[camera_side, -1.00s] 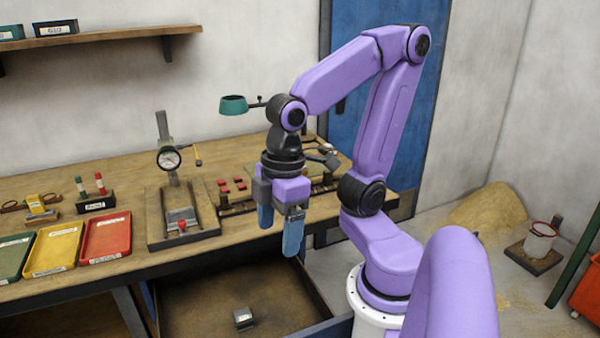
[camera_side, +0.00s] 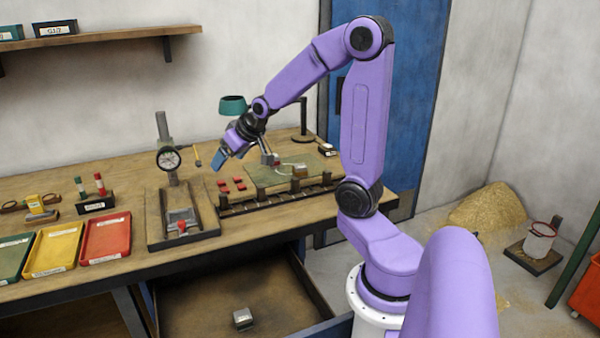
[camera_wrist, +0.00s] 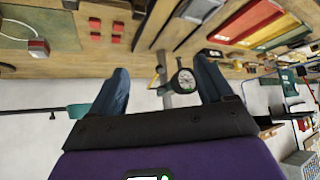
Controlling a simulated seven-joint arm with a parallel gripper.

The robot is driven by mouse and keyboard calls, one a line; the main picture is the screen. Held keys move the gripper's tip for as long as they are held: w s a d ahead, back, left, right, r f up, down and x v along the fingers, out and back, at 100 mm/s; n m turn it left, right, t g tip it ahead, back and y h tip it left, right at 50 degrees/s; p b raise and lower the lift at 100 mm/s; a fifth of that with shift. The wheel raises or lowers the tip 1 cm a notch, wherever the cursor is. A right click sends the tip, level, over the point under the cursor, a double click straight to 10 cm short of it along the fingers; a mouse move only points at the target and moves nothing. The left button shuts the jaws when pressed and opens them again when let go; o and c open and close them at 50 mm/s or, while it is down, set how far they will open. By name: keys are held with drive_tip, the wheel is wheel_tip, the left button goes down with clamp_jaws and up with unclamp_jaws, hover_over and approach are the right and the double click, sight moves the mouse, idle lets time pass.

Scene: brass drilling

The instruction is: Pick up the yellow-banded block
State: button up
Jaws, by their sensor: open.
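I cannot make out a clear yellow band on any block. A small yellow item (camera_side: 36,204) stands on a wooden base at the left of the bench. A small grey block (camera_side: 243,317) lies in the open drawer below the bench, and a pale block (camera_side: 300,170) sits near the green mat; their markings are too small to read. My gripper (camera_side: 219,157) is open and empty, tilted down-left above the back of the bench, apart from all of these. In the wrist view its two blue fingers (camera_wrist: 162,80) stand wide apart with nothing held between them.
A dial gauge stand (camera_side: 168,160) rises left of my gripper; its dial (camera_wrist: 185,81) shows between the fingers. A teal lamp (camera_side: 233,104) is close behind. Small red pieces (camera_side: 232,186) and a dark slotted rail (camera_side: 275,199) lie below. Red (camera_side: 106,238) and yellow trays (camera_side: 53,250) are at left.

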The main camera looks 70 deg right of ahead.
drive_tip(key=s+d+m+h, duration=0.3)
drive_tip(key=s+d, duration=0.1)
drive_tip(key=d, duration=0.5)
drive_tip(key=s+d+r+m+g+h, duration=0.1)
drive_tip(key=s+d+m+h, duration=0.2)
drive_tip(key=d, duration=0.7)
drive_tip(key=s+d+m+h, duration=0.2)
drive_tip(key=s+d+m, duration=0.15)
drive_tip(key=d, duration=0.55)
approach(300, 166)
drive_tip(key=shift+w+d+f+n, duration=0.15)
drive_tip(key=shift+w+d+n, duration=0.15)
drive_tip(key=shift+d+n, duration=0.2)
drive_tip(key=shift+w+d+f, duration=0.1)
drive_tip(key=shift+f, duration=0.45)
drive_tip(key=shift+x, duration=3.65)
drive_tip(key=shift+d+r, duration=0.1)
